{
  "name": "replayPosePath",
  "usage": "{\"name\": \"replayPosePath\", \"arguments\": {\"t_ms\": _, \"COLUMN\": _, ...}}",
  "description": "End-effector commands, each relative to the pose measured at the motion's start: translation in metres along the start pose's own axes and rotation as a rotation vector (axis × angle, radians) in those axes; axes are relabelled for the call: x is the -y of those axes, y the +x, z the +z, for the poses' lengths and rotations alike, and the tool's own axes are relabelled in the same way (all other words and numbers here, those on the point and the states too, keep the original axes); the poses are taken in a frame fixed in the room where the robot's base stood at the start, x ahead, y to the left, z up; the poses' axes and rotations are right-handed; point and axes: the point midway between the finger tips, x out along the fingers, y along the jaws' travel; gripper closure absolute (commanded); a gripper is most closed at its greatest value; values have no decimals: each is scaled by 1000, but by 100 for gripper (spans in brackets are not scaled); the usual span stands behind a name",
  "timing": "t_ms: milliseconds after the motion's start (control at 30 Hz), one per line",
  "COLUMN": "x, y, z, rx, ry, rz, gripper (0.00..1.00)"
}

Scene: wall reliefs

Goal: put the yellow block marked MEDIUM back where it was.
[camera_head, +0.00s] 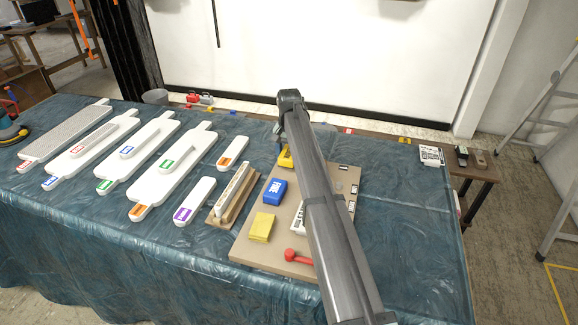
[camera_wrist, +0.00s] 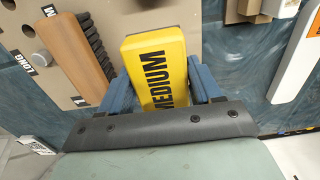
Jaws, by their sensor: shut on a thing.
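The yellow block marked MEDIUM (camera_wrist: 155,62) is between the two blue fingers of my gripper (camera_wrist: 162,84) in the wrist view. The fingers are shut on its sides, and its black lettering faces the camera. Beige board (camera_wrist: 112,22) shows behind and beside it. I cannot tell whether the block touches the board. In the head view my arm covers much of the beige board (camera_head: 248,250). A yellow piece (camera_head: 284,160) shows partly beside the arm there; its marking is not readable. My gripper is mostly hidden in that view.
On the board are a blue block (camera_head: 275,191), a plain yellow block (camera_head: 261,227) and a red-handled tool (camera_head: 292,255). A wooden-backed brush (camera_wrist: 72,50) lies left of my gripper in the wrist view.

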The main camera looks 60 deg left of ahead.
Motion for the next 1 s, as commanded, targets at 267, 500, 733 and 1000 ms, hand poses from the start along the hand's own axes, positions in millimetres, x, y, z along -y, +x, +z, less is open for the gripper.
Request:
{"name": "replayPosePath", "arguments": {"t_ms": 267, "x": 0, "y": 25, "z": 0, "rx": 0, "ry": -1, "rz": 0, "gripper": 65}}
{"name": "replayPosePath", "arguments": {"t_ms": 500, "x": 0, "y": 51, "z": 0, "rx": -1, "ry": -1, "rz": 0, "gripper": 65}}
{"name": "replayPosePath", "arguments": {"t_ms": 733, "x": 0, "y": 52, "z": 0, "rx": -1, "ry": -1, "rz": -1, "gripper": 65}}
{"name": "replayPosePath", "arguments": {"t_ms": 1000, "x": 0, "y": 54, "z": 0, "rx": -1, "ry": -1, "rz": 0, "gripper": 28}}
